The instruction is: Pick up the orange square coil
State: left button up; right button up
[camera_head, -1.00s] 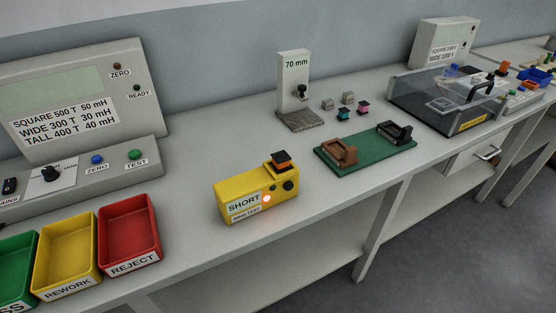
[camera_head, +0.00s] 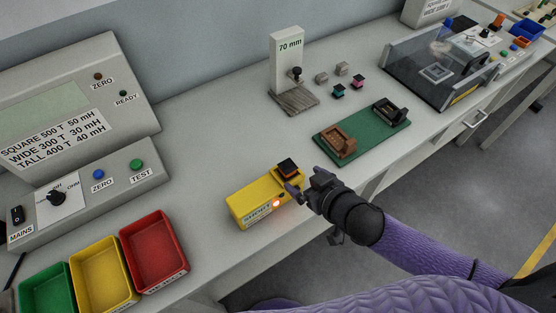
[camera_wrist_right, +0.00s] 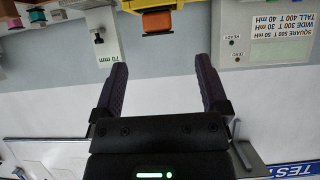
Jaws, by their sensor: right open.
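The orange square coil (camera_head: 287,169) sits on the right end of the yellow SHORT tester box (camera_head: 257,203), with a dark square flange on top of its orange winding. In the right wrist view the orange coil (camera_wrist_right: 158,21) shows at the top centre, beyond the fingers and between their lines. My right gripper (camera_head: 297,184) is open and empty, just to the right of the box's coil end in the head view. In the right wrist view its two dark fingers (camera_wrist_right: 162,78) stand wide apart with nothing between them. My left gripper is not in view.
Green, yellow and red bins (camera_head: 154,250) stand at the lower left, below the grey meter panel (camera_head: 75,95). A green board (camera_head: 365,136) with brown and black holders lies right of the box. A 70 mm gauge (camera_head: 287,60) and small coils stand behind. Bare bench lies between.

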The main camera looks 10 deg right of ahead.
aim_at(290, 169)
jog(key=b+x, duration=0.1)
jog(key=x, duration=0.5)
jog(key=shift+d+f, duration=0.1)
jog(key=shift+w, duration=0.15)
jog(key=shift+c, duration=1.1)
grip_shut()
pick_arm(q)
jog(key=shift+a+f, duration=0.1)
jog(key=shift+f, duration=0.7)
